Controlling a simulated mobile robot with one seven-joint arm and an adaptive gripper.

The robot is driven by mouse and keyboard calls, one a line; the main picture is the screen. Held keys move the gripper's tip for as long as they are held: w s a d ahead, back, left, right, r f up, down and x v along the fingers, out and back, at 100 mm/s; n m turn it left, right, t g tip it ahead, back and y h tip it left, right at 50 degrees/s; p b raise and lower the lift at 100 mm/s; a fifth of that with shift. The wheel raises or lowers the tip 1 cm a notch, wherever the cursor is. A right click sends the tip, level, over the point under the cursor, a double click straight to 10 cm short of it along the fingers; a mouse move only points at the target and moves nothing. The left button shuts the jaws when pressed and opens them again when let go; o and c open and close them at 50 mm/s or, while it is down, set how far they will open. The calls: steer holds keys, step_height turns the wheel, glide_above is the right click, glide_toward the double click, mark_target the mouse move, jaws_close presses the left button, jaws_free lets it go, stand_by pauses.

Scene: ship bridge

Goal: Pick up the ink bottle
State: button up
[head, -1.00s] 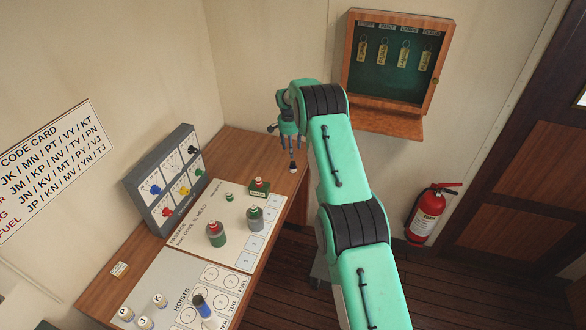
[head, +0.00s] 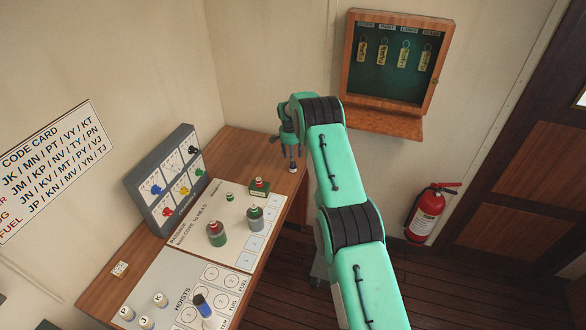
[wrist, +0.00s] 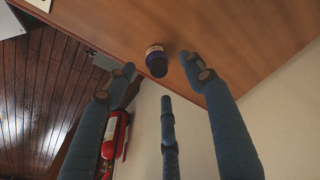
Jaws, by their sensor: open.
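The ink bottle (wrist: 156,62) is a small dark blue bottle with a pale label band. It stands near the edge of the wooden desk. In the head view it shows small (head: 292,167) at the desk's far right corner, just below my gripper (head: 291,152). In the wrist view my gripper (wrist: 158,72) has its blue fingers spread, with the bottle between and just beyond the tips. The gripper is open and holds nothing. I cannot tell whether any finger touches the bottle.
On the desk (head: 243,147) a board (head: 230,255) carries several red-topped and green pieces. A grey panel with coloured knobs (head: 166,182) stands at the wall. A key cabinet (head: 390,65) hangs behind my arm. A fire extinguisher (head: 425,215) is at right.

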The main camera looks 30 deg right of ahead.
steer(key=shift+w+d+f+p, duration=0.15)
steer(key=shift+f+p, duration=0.1)
steer(key=shift+f, duration=1.05)
steer(key=shift+s+d+f+p, duration=0.1)
steer(key=shift+f+p, duration=0.1)
steer(key=shift+f, duration=1.05)
steer(key=shift+c, duration=0.2)
steer(key=c, duration=1.2)
